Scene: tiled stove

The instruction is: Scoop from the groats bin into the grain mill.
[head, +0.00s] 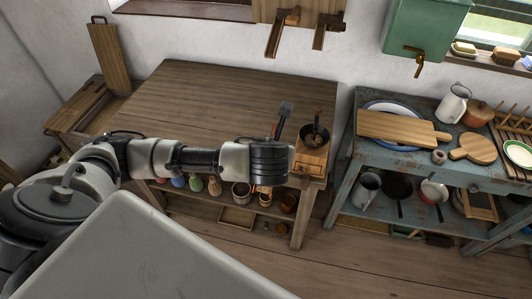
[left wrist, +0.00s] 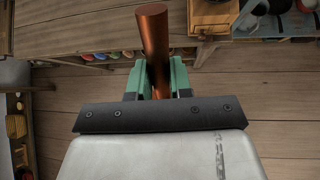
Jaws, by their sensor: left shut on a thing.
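My left gripper (left wrist: 158,72) is shut on a copper-brown rod-like handle (left wrist: 154,35), seen upright between its green fingers in the left wrist view. In the head view my arm reaches in from the left to the front edge of the table, and the fingers are hidden behind the wrist. The grain mill, a wooden box with a dark bowl-shaped hopper (head: 314,136) and a crank, stands at the table's front right corner, just right of my wrist. It also shows in the left wrist view (left wrist: 212,14). I cannot pick out the groats bin. My right gripper is out of view.
A grey flat-ended tool (head: 285,108) stands up beside the mill; its lower end is hidden. The wooden table (head: 200,95) is otherwise clear. Bottles and pots fill its lower shelf. A blue bench (head: 362,172) at right holds boards, a plate and a jug.

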